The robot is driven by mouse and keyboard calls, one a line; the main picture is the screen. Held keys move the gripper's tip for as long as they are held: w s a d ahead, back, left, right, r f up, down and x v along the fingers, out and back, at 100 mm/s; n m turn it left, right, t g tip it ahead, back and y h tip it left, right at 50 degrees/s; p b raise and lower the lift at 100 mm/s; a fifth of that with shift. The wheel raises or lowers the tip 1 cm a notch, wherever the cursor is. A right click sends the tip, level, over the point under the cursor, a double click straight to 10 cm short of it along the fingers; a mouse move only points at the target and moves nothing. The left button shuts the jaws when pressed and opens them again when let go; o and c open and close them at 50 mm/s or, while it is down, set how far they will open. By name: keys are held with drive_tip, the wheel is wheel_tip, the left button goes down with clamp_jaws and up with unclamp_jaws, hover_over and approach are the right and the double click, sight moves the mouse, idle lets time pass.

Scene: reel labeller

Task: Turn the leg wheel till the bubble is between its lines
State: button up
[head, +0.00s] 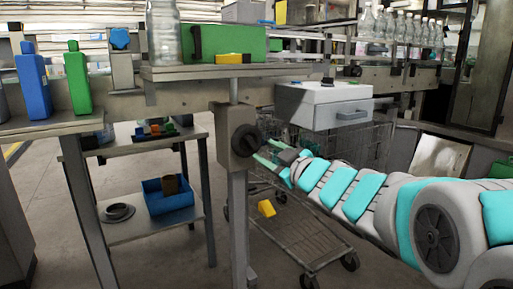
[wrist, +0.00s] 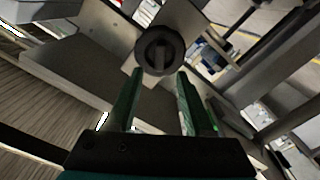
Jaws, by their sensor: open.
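The leg wheel is a round black knob (head: 245,140) with a raised bar across its face, on a grey box on the table leg. In the wrist view the wheel (wrist: 159,50) is ahead, just beyond the fingertips, its bar roughly upright in the picture. My gripper (head: 262,151) is just right of the wheel. In the wrist view my gripper (wrist: 159,74) has its two green fingers apart, one to each side of the wheel, with nothing held. I cannot make out a bubble or its lines in either view.
A small tabletop (head: 200,72) above the wheel holds a glass bottle (head: 163,33), a green box (head: 228,42) and a yellow and black object (head: 233,58). A wire cart (head: 300,240) stands below my arm. A white drawer unit (head: 323,105) is behind my gripper.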

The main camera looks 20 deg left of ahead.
sight(253, 144)
drive_tip(key=x, duration=0.6)
drive_tip(key=shift+w+a+f, duration=0.1)
drive_tip(key=shift+w+a, duration=0.1)
drive_tip(key=shift+c, duration=0.2)
clamp_jaws()
